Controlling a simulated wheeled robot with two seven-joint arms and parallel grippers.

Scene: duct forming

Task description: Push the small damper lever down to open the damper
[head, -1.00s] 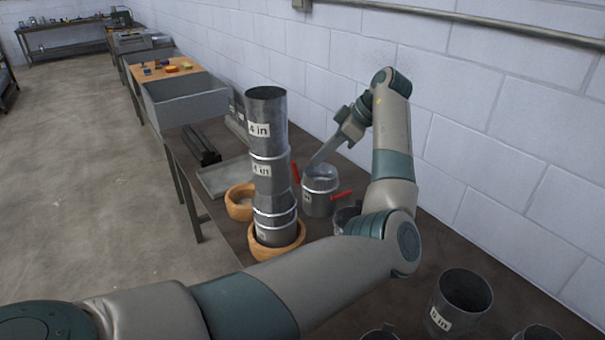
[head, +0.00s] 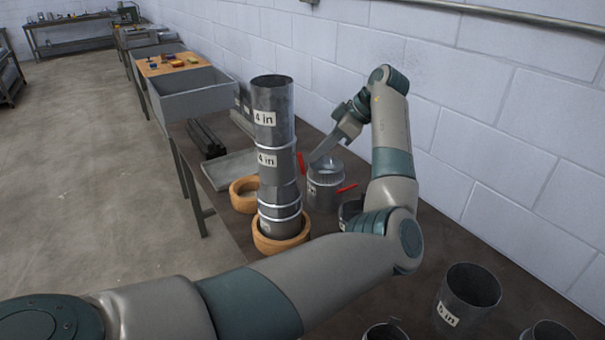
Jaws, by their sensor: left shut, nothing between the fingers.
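A short grey metal damper duct (head: 325,192) stands on the bench behind the tall duct stack. One red lever (head: 301,164) sticks up at its left side. Another red lever (head: 346,188) points out to the right from its side. My left gripper (head: 318,157) is shut and empty, tilted down to the left over the damper's top rim, close to the left red lever. I cannot tell whether it touches the rim or the lever. My right gripper is not in view.
A tall stack of ducts (head: 273,135) stands in a wooden ring (head: 281,243) in front of the damper. Another wooden ring (head: 242,196) and a shallow tray (head: 230,168) lie to the left. Open ducts (head: 467,297) stand front right. The block wall runs behind.

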